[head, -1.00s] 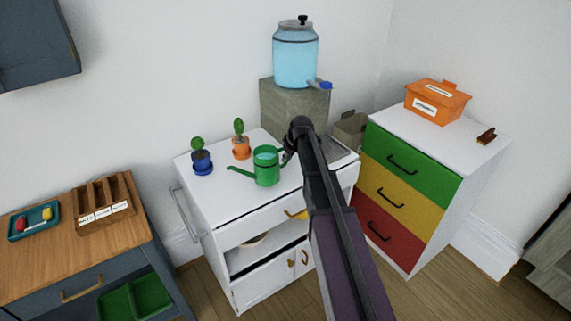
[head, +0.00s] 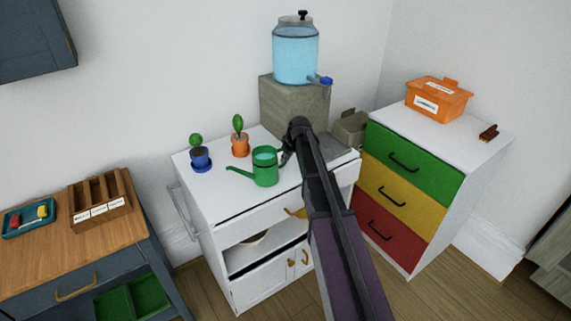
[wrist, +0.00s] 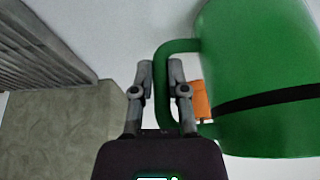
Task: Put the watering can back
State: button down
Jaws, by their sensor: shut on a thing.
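The green watering can (head: 265,167) is upright over the white cabinet top, its spout toward the left and its open top showing light blue inside. In the wrist view, the can (wrist: 262,85) fills the right side, with a dark band around its body. My gripper (wrist: 160,75) is shut on the can's handle, one finger on each side of it. In the head view my gripper (head: 287,155) is at the can's right side, partly hidden by my arm. I cannot tell whether the can's base touches the cabinet top.
A blue pot (head: 201,160) and an orange pot (head: 240,147), each with a plant, stand left of the can. A stone block (head: 292,104) bearing a water dispenser (head: 296,55) stands behind. The cabinet top's (head: 225,203) front left is clear. A coloured drawer unit (head: 409,160) stands right.

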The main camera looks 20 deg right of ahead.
jog(key=shift+f, duration=0.4)
jog(key=c, duration=0.6)
grip_release()
jog(key=shift+c, duration=0.2)
jog(key=shift+r, duration=0.1)
jog(key=p+v, duration=1)
jog(key=v, duration=0.2)
jog(key=shift+p, duration=0.4)
jog(key=s+a+m+g, duration=0.1)
jog(key=s+a, duration=0.2)
jog(key=s, duration=0.6)
jog(key=s+a+f+m+g+h, duration=0.1)
jog(key=s+a, duration=0.3)
jog(key=s, duration=0.5)
jog(key=s+a+m+g, duration=0.1)
jog(key=s+a+g, duration=0.1)
jog(key=s, duration=0.7)
jog(key=shift+a+f+m+h, duration=0.3)
jog(key=shift+a+h, duration=0.1)
jog(key=shift+a, duration=0.4)
jog(key=shift+s, duration=0.1)
